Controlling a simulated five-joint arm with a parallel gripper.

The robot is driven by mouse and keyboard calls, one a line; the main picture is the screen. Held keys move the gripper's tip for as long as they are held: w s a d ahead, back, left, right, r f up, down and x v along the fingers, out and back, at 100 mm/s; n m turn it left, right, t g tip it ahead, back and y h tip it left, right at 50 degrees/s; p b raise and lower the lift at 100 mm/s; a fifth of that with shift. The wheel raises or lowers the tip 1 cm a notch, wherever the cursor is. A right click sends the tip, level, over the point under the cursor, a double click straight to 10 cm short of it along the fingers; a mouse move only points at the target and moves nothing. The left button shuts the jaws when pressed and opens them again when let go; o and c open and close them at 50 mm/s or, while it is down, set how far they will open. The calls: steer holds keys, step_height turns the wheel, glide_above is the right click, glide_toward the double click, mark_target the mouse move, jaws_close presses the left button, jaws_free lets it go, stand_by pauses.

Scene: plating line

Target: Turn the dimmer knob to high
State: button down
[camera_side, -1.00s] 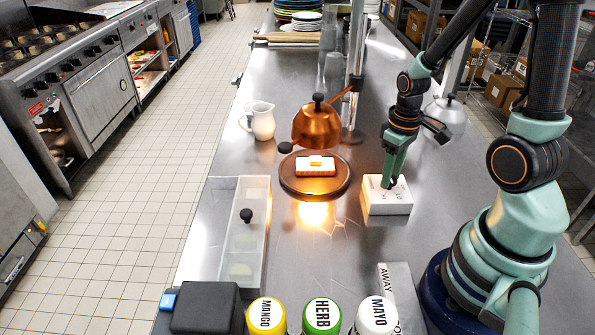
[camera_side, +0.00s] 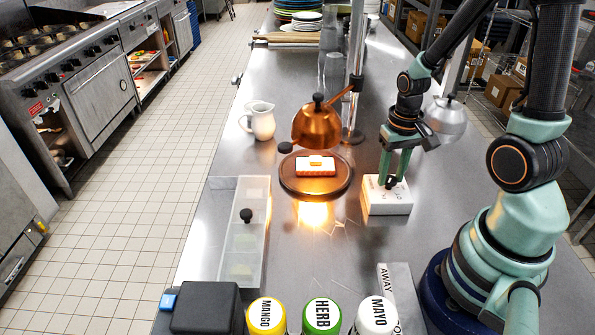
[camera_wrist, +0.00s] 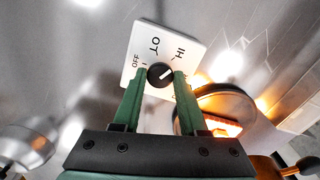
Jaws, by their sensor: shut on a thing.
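The dimmer is a white box (camera_side: 388,204) on the steel counter, right of the round board. Its black knob (camera_wrist: 160,75) shows in the wrist view, with a pale line slanting up and right, toward the HI side. OFF, LO and HI are printed around the knob on the box's face (camera_wrist: 196,50). My gripper (camera_side: 391,183) points down over the box, its two green fingers straddling the knob. In the wrist view my gripper is shut on the knob, a finger on each side.
A copper heat lamp (camera_side: 317,125) glows over food (camera_side: 316,167) on a round dark board (camera_side: 316,191), close left of the box. A white jug (camera_side: 261,121) stands further left. Sauce bottles and a clear lidded container (camera_side: 242,240) are at the front. A silver dome (camera_side: 447,118) stands behind.

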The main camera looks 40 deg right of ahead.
mark_target(391, 179)
steer(key=shift+s, duration=0.1)
steer(key=shift+c, duration=2.2)
jaws_free()
steer(key=shift+r, duration=0.5)
step_height(391, 179, up, 11)
steer(key=w+a+r+n+t, duration=0.3)
steer(key=a+r+n+t, duration=0.2)
steer(key=a, duration=0.6)
step_height(391, 179, up, 3)
steer(key=shift+a+f+n+t, duration=0.2)
steer(key=shift+n+t, duration=0.1)
steer(key=shift+n, duration=0.3)
